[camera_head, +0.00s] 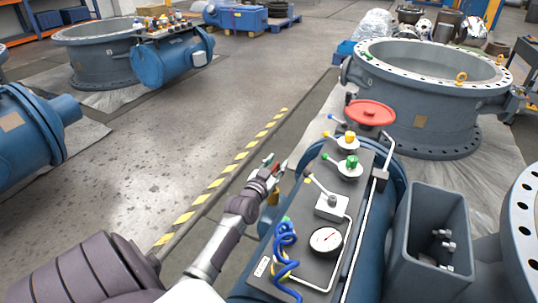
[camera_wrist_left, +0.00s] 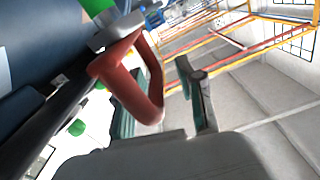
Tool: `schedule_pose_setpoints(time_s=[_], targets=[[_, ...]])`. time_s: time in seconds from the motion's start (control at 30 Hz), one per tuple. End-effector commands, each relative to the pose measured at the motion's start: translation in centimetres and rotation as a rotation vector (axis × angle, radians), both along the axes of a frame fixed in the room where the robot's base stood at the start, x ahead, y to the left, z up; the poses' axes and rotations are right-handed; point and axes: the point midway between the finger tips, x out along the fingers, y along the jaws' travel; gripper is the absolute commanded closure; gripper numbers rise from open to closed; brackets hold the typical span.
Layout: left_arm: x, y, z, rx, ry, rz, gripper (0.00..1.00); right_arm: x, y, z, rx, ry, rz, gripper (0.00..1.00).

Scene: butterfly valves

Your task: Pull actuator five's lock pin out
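My left gripper (camera_head: 268,170) reaches in beside the near blue actuator (camera_head: 385,215), at the left edge of its dark top panel. In the left wrist view the gripper (camera_wrist_left: 152,84) is open. A red loop handle (camera_wrist_left: 152,72), which looks like the lock pin's pull, sits at the opening, overlapping the left finger and apart from the right finger. I cannot tell if it touches the left finger. The pin's shaft is not clear. In the head view a small red patch shows at the fingertips. My right gripper is not in view.
The panel carries a gauge (camera_head: 326,240), blue coiled hoses (camera_head: 285,245), small lever valves and a red handwheel (camera_head: 371,112). A grey open box (camera_head: 437,240) stands to the right. A large flanged valve (camera_head: 425,105) is behind.

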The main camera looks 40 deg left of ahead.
Motion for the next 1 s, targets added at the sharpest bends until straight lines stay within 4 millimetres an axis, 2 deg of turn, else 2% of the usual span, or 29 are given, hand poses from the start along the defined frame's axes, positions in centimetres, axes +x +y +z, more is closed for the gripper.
schedule_pose_setpoints(time_s=[0.3,0.5,0.7,1.0], targets=[[-6.2,-1.9,-0.2,0.0,0.003,0.002,0.62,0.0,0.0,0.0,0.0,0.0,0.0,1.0],[-9.4,-2.8,-0.1,0.002,0.001,0.002,0.62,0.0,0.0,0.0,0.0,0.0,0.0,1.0],[-10.7,-3.2,0.0,0.002,-0.002,0.003,0.62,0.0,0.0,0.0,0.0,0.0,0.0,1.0],[-10.8,-3.2,0.1,0.002,-0.002,0.003,0.62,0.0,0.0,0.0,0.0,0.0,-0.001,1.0]])
